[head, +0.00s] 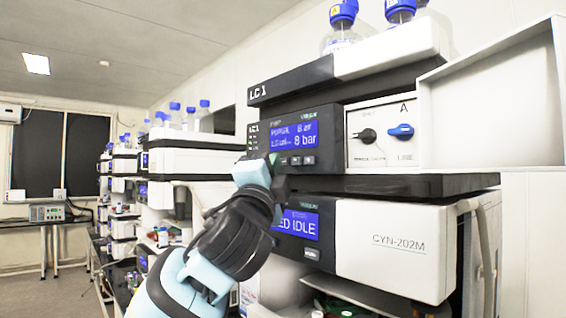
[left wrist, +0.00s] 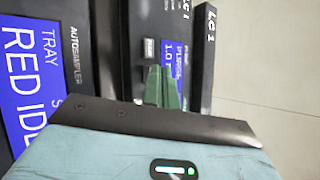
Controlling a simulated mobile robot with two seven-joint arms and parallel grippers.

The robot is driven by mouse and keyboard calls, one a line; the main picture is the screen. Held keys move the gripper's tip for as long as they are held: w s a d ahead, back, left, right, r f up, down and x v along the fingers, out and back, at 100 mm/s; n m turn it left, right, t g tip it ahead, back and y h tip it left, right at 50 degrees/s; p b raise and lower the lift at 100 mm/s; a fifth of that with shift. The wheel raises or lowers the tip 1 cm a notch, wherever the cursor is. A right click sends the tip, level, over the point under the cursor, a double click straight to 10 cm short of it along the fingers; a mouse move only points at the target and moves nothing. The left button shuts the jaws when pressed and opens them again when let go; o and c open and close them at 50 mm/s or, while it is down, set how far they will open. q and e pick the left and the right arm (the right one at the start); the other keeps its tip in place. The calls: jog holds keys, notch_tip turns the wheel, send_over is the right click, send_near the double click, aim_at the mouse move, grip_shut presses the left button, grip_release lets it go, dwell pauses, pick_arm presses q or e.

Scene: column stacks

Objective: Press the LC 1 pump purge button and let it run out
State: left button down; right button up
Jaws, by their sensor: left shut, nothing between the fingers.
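The LC 1 stack (head: 292,80) stands at the centre right. Its pump module has a dark front panel with a lit blue display (head: 294,136) reading 8 bar; the left wrist view shows this display (left wrist: 172,60) turned sideways, with "PURGE" and "1.0" partly readable. A row of small buttons (head: 296,160) lies under the display. My left gripper (head: 273,162) is shut and empty, its green fingertips at the left end of that row. In the left wrist view the green fingers (left wrist: 160,86) point at the panel beside a small grey button (left wrist: 150,47). Contact cannot be told. My right gripper is not in view.
Right of the display are a black knob (head: 368,136) and a blue knob (head: 402,131). Below, the autosampler display (head: 297,224) partly reads "ED IDLE". Blue-capped bottles (head: 342,25) stand on top. More stacks (head: 120,185) line the bench at left; open floor lies beyond.

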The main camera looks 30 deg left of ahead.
pick_arm(q)
jog(key=shift+s+a, duration=0.2)
jog(key=shift+s, duration=0.3)
jog(key=shift+s+a, duration=0.3)
jog(key=shift+s, duration=0.45)
jog(key=shift+s+a, duration=0.35)
jog(key=shift+s, duration=0.45)
jog(key=shift+s+a, duration=0.3)
jog(key=shift+s, duration=0.45)
